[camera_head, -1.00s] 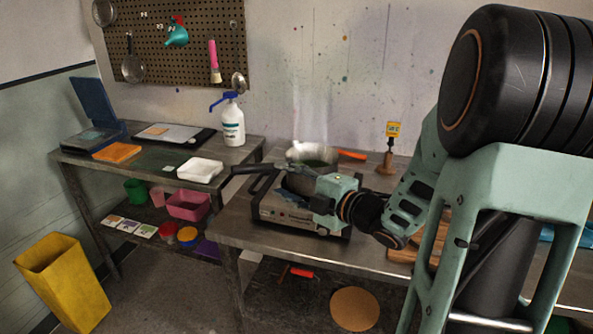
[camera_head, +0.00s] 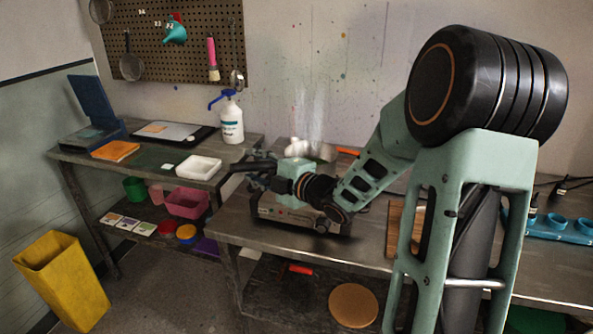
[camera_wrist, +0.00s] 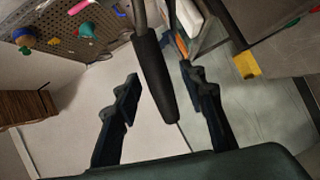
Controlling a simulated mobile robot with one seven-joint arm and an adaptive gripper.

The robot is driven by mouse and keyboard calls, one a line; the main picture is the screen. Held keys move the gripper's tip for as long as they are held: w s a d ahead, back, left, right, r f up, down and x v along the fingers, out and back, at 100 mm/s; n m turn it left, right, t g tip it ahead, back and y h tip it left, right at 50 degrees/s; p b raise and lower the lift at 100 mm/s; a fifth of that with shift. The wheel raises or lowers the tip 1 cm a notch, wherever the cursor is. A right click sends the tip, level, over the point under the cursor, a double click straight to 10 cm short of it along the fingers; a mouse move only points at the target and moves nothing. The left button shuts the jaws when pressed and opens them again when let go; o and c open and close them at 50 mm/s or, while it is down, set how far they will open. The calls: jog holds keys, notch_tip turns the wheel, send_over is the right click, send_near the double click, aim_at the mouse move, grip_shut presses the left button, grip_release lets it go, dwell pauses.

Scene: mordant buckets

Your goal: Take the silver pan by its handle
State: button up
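The silver pan shows in the wrist view as a thin metal stem (camera_wrist: 139,14) leading into a long black handle (camera_wrist: 158,85). In the head view the pan's body is mostly hidden behind my gripper, with steam rising above the hot plate (camera_head: 288,216). My gripper (camera_head: 250,168) reaches left over the hot plate. In the wrist view my gripper (camera_wrist: 159,77) is open, one finger on each side of the handle. Gaps show between the handle and both fingers. The handle's free end points toward the palm.
An orange-red handle (camera_head: 348,152) lies behind the hot plate. A wooden board (camera_head: 394,228) is right of it, partly behind my arm. The left table holds a white tray (camera_head: 199,168) and a pump bottle (camera_head: 231,122). A yellow bin (camera_head: 62,280) stands on the floor.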

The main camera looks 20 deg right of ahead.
grip_shut()
jog(key=shift+r, duration=0.15)
jog(key=shift+w+r, duration=0.1)
jog(key=shift+r, duration=0.05)
